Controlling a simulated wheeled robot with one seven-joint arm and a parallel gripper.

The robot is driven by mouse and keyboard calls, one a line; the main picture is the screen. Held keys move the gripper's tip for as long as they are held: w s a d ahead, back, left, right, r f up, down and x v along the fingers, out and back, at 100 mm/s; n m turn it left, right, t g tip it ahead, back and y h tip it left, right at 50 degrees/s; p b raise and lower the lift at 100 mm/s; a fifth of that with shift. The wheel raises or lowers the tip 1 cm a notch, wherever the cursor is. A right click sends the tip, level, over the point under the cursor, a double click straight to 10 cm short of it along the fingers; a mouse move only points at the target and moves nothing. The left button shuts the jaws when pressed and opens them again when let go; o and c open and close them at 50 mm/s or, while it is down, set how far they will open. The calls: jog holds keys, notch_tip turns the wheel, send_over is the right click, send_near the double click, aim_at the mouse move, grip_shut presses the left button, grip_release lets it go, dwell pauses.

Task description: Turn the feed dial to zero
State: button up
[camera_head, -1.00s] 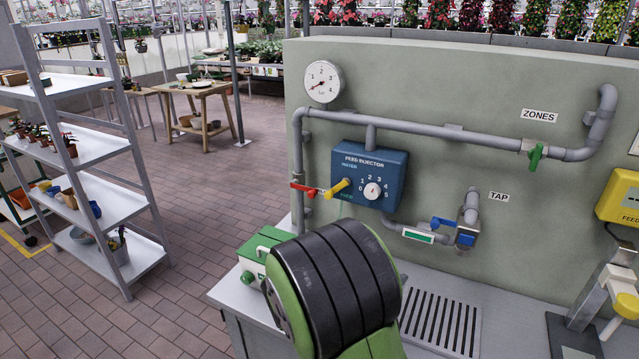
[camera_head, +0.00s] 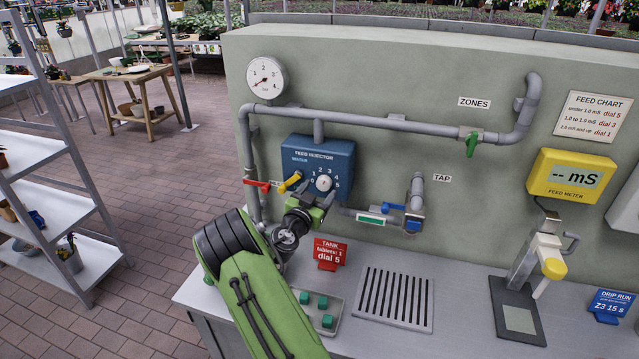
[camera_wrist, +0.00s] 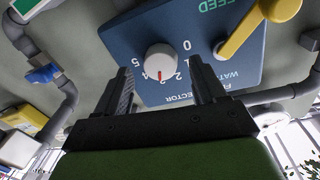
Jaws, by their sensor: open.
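The feed injector (camera_head: 338,158) is a blue box on the grey-green wall panel. Its white round dial (camera_head: 324,184) is on the front, with numbers 0 to 5 around it. In the wrist view, which is upside down, the dial (camera_wrist: 160,58) has a red mark facing the picture's bottom, between the 4 and the 2; I cannot read a 3 there. A yellow lever (camera_head: 290,181) sits left of the dial and also shows in the wrist view (camera_wrist: 245,30). My gripper (camera_head: 311,202) is open just below and in front of the dial, its fingers spread on either side, apart from it.
A red-handled valve (camera_head: 257,185) is left of the box and a blue-handled tap (camera_head: 412,218) right of it. A red tank card (camera_head: 330,252) reads "dial 5". A green-button tray (camera_head: 318,310) and a drain grate (camera_head: 393,297) are on the bench. A yellow feed meter (camera_head: 570,178) hangs at right.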

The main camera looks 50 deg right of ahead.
jog(key=shift+x, duration=1)
jog(key=shift+a, duration=0.1)
jog(key=shift+c, duration=0.2)
jog(key=c, duration=1)
